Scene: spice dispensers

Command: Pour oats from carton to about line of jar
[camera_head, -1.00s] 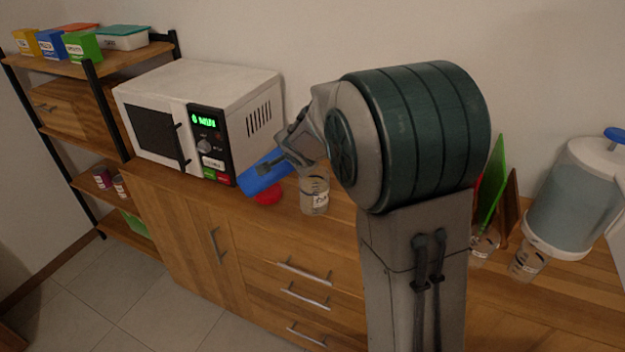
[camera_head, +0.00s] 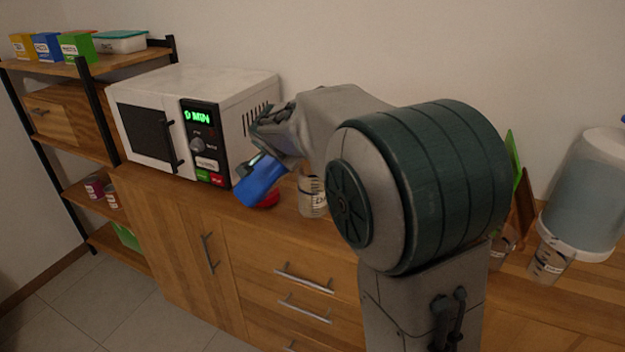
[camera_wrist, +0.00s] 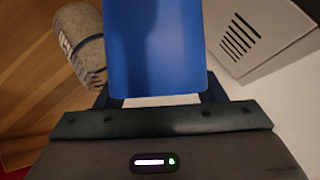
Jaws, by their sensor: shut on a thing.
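My gripper (camera_head: 268,163) is shut on a blue carton (camera_head: 259,183), tilted with its far end down to the left, in front of the microwave's right side. The carton also fills the top middle of the wrist view (camera_wrist: 153,45); its opening and contents are hidden. A clear jar (camera_head: 312,197) with a white label stands upright on the counter, right of the carton and apart from it. In the wrist view the jar (camera_wrist: 86,50) shows speckled grey-beige contents; their level against the line cannot be read.
A red round thing (camera_head: 268,200) lies on the counter below the carton. A white microwave (camera_head: 222,95) stands close behind left. Another jar (camera_head: 549,262) and a large dispenser (camera_head: 580,200) stand at the right. A shelf (camera_head: 85,65) with boxes is far left.

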